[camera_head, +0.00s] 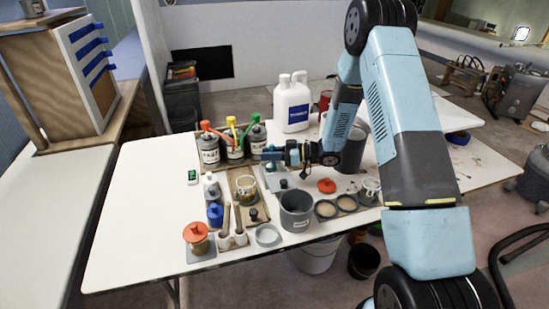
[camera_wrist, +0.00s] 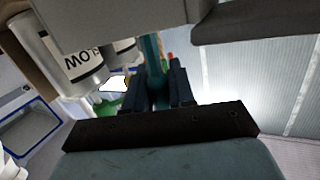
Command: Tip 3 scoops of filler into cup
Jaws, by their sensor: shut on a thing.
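My gripper (camera_head: 267,154) reaches left over the middle of the table, in front of the pump cans. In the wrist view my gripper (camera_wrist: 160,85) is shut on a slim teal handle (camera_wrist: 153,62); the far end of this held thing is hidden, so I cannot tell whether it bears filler. A clear cup with amber contents (camera_head: 246,187) stands on a wooden board, left of and nearer than my gripper. A grey tub with a white label (camera_head: 296,213) stands at the front; its contents are unclear. Two shallow round pans with beige contents (camera_head: 326,209) sit right of it.
Pump cans (camera_head: 209,153) with red, yellow and green spouts stand behind, close to my gripper. A large white jug (camera_head: 292,105) stands at the back. A red-lidded jar (camera_head: 196,236) and blue bottle (camera_head: 215,214) are front left. The table's left side (camera_head: 140,205) is clear.

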